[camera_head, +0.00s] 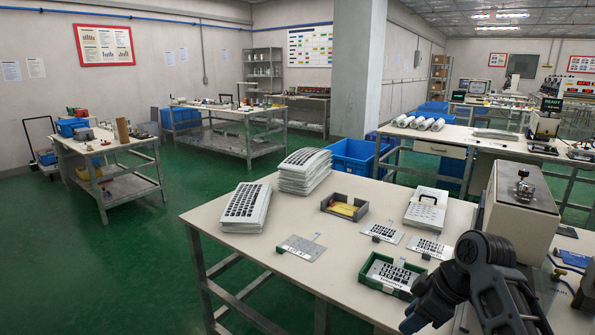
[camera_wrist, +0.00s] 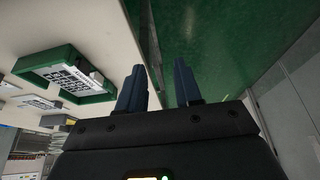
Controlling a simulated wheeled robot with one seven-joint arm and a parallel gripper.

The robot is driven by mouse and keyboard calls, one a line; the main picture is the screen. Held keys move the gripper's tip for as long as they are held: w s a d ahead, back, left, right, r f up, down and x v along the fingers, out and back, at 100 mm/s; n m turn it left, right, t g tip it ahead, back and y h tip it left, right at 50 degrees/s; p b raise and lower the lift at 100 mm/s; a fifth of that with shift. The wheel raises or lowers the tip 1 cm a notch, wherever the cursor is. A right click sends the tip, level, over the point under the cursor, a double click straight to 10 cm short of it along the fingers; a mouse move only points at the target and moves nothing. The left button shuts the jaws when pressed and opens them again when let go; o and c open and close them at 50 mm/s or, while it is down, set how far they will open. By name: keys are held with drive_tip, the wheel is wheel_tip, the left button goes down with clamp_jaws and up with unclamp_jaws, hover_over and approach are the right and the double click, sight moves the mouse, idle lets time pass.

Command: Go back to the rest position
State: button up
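My gripper (camera_wrist: 161,87) shows in the wrist view with its two dark fingers apart and nothing between them. In the head view my arm is at the lower right, by the table's front edge; a blue-grey fingertip shows there, but the gap between the fingers does not. A green tray (camera_head: 388,275) holding a keypad film (camera_head: 394,274) sits on the near table (camera_head: 300,232), left of my arm. The tray also shows at the left in the wrist view (camera_wrist: 70,55). My gripper is apart from it, over the green floor.
Stacks of keypad sheets (camera_head: 305,172), a grey tray with yellow pieces (camera_head: 344,207), a white board with a black handle (camera_head: 427,209) and loose films (camera_head: 381,233) lie on the table. A beige machine (camera_head: 520,215) stands close behind my arm. Floor (camera_head: 130,260) is clear at left.

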drive_tip(key=s+a+f+m+t, duration=0.2)
drive_tip(key=s+a+f+m, duration=0.1)
drive_tip(key=s+f, duration=0.35)
drive_tip(key=s+a+f+m+t, duration=0.2)
drive_tip(key=s+a+f, duration=0.2)
drive_tip(key=s+f, duration=0.3)
drive_tip(key=s+m+t+h, duration=0.1)
drive_tip(key=s+m+t, duration=0.15)
drive_tip(key=s, duration=0.65)
drive_tip(key=s+d+r+m+t+h, duration=0.15)
drive_tip(key=s+r, duration=0.25)
drive_tip(key=s, duration=0.4)
drive_tip(key=s+d+r+m+t+h, duration=0.1)
drive_tip(key=s+r+m, duration=0.15)
drive_tip(key=s, duration=0.55)
drive_tip(key=s+d+r+t, duration=0.2)
drive_tip(key=s+r, duration=0.7)
drive_tip(key=r, duration=0.5)
drive_tip(key=shift+s+d+r+t, duration=0.2)
drive_tip(key=shift+d+r+t, duration=0.1)
drive_tip(key=shift+t, duration=0.3)
